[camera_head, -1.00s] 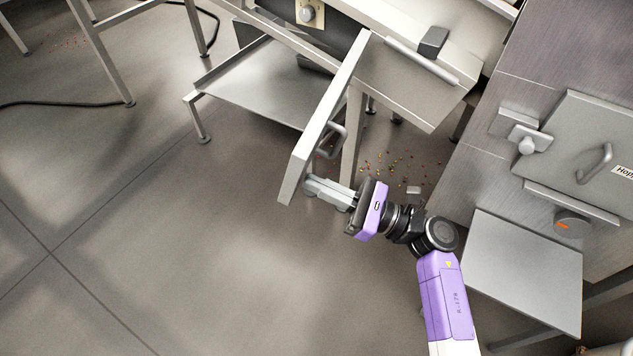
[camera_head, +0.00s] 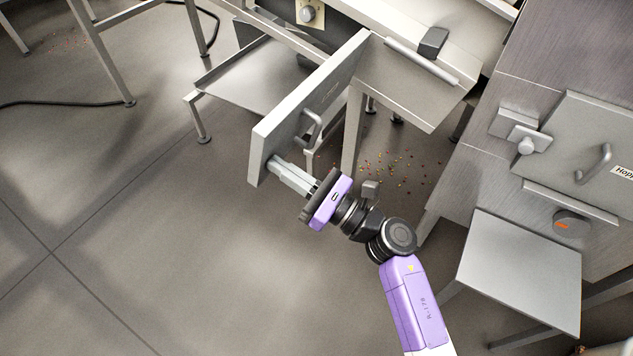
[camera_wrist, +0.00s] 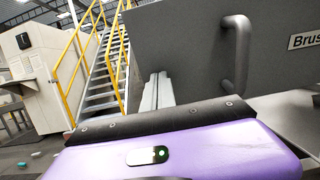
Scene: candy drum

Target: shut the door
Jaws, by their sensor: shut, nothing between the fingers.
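The grey door (camera_head: 307,97) stands open from the machine, its free end toward the lower left in the head view. Its handle (camera_head: 313,128) is on the face turned to my arm. In the wrist view the door (camera_wrist: 195,45) fills the upper right, with its handle (camera_wrist: 238,55) and a partly cut-off label "Brus". My gripper (camera_head: 276,170) is shut and empty, its tips at the handle-side face near the free end. They seem to touch the door; the exact contact is hidden. The fingers (camera_wrist: 157,92) also show in the wrist view against the door.
A low tray (camera_head: 240,85) on legs stands left of the door, under the machine. A second cabinet with a closed hopper door (camera_head: 590,140) and a grey shelf (camera_head: 525,265) is at the right. Candies (camera_head: 390,163) lie on the floor. Floor at the lower left is clear.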

